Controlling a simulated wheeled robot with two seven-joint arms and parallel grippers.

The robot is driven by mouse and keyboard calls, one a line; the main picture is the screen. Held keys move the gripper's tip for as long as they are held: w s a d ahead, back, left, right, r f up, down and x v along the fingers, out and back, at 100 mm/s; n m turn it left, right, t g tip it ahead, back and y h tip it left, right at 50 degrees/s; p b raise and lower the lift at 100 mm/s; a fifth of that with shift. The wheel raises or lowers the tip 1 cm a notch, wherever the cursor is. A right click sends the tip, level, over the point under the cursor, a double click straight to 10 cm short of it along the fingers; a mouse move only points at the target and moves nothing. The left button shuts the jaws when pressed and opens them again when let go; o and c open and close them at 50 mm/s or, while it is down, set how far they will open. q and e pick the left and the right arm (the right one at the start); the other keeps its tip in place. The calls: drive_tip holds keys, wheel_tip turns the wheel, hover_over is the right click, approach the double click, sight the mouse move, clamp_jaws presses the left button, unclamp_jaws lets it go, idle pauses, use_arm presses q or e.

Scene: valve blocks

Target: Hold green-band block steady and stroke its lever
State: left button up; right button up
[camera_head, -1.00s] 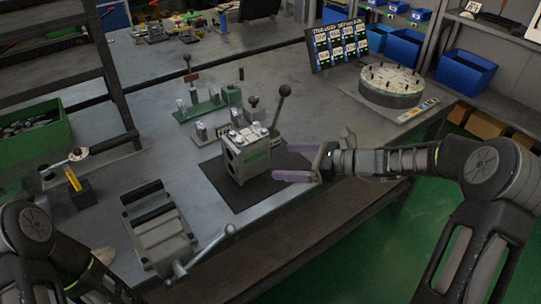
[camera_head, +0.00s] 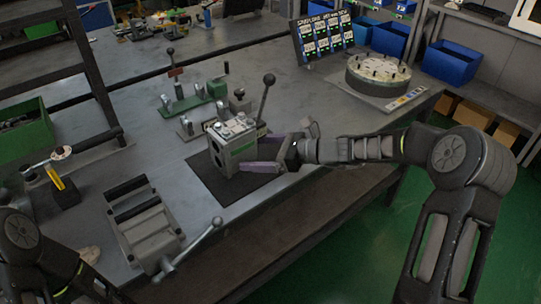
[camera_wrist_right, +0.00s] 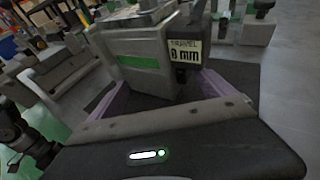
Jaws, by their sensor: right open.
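The green-band block (camera_head: 232,151) is a grey valve block standing upright on a dark mat (camera_head: 205,176). Its lever (camera_head: 264,100) has a black knob and leans up to the right. In the right wrist view, the block's green band (camera_wrist_right: 138,62) and a "TRAVEL 8 mm" label (camera_wrist_right: 185,52) face me. My right gripper (camera_head: 262,152) is open at the block's right side, its purple fingers low. In the wrist view the fingers lie either side of the block's lower part; contact cannot be told. My left arm shows at lower left, its gripper out of view.
A grey vise (camera_head: 148,228) with a long handle stands at front left. Green-based fixtures (camera_head: 195,101) stand behind the block. A round dial plate (camera_head: 378,75) and a label board (camera_head: 322,36) are at back right. A green bin (camera_head: 25,135) is at left.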

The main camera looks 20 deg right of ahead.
drive_tip(key=shift+b+x, duration=0.3)
drive_tip(key=shift+x, duration=1.6)
drive_tip(key=shift+c, duration=0.2)
drive_tip(key=shift+w, duration=0.1)
drive_tip(key=c, duration=0.6)
drive_tip(key=o, duration=0.8)
drive_tip(key=shift+d, duration=0.1)
drive_tip(key=v, duration=1.2)
drive_tip(key=shift+r, duration=0.1)
